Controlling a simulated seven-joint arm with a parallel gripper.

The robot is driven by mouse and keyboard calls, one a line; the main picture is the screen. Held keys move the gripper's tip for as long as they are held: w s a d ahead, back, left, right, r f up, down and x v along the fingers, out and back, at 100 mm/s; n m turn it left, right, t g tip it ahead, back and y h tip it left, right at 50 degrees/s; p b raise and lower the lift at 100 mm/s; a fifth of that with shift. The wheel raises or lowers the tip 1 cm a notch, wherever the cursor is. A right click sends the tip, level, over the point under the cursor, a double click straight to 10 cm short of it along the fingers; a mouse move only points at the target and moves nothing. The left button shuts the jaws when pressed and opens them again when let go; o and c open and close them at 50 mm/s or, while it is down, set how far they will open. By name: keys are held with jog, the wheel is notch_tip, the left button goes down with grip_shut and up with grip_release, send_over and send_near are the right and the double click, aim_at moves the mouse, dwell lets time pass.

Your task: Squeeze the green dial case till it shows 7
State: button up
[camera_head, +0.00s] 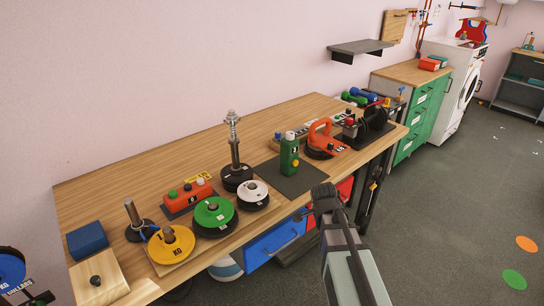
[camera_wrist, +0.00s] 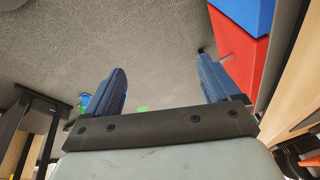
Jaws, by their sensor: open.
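The green dial case (camera_head: 289,156) stands upright on a dark mat (camera_head: 283,179) near the front edge of the wooden workbench (camera_head: 160,141). It has a pale knob on top and an orange-yellow spot low on its face. Its reading is too small to tell. My gripper (camera_head: 324,194) is in front of the bench edge, to the right of the case and apart from it. In the wrist view my gripper (camera_wrist: 161,66) has its two blue fingers spread with nothing between them. The green case is not recognisable in the wrist view.
Weight plates, including a green plate (camera_head: 213,212) and a white plate (camera_head: 252,191), sit left of the case beside a black post (camera_head: 234,150). An orange kettlebell-like item (camera_head: 321,138) stands right. Blue drawer (camera_head: 272,246) and red drawer (camera_wrist: 240,60) fronts lie below the bench top. Open floor lies right.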

aim_at(285, 158)
jog(key=w+a+r+t, duration=0.1)
jog(key=w+a+r, duration=0.1)
jog(key=r, duration=0.3)
jog(key=w+a+r+t+h, duration=0.1)
jog(key=w+a+r, duration=0.1)
jog(key=a+r, duration=0.2)
jog(key=w+a+r+t, duration=0.1)
jog(key=w+a+r, duration=0.2)
jog(key=r, duration=0.3)
jog(key=shift+a+h, duration=0.3)
jog(key=shift+a, duration=0.3)
jog(key=w+a+r+n+t+h, duration=0.2)
jog(key=w+a+r+n+h, duration=0.25)
jog(key=w+a, duration=0.4)
jog(key=shift+m, duration=0.25)
jog(key=shift+a+f+x, duration=0.1)
jog(key=shift+f+x, duration=0.05)
jog(key=shift+x, duration=1.35)
jog(key=shift+a+f+x, duration=0.1)
jog(key=shift+x, duration=1.4)
jog(key=shift+a+f+x, duration=0.1)
jog(key=shift+f+x, duration=0.05)
jog(key=shift+x, duration=1.35)
jog(key=shift+s, duration=0.1)
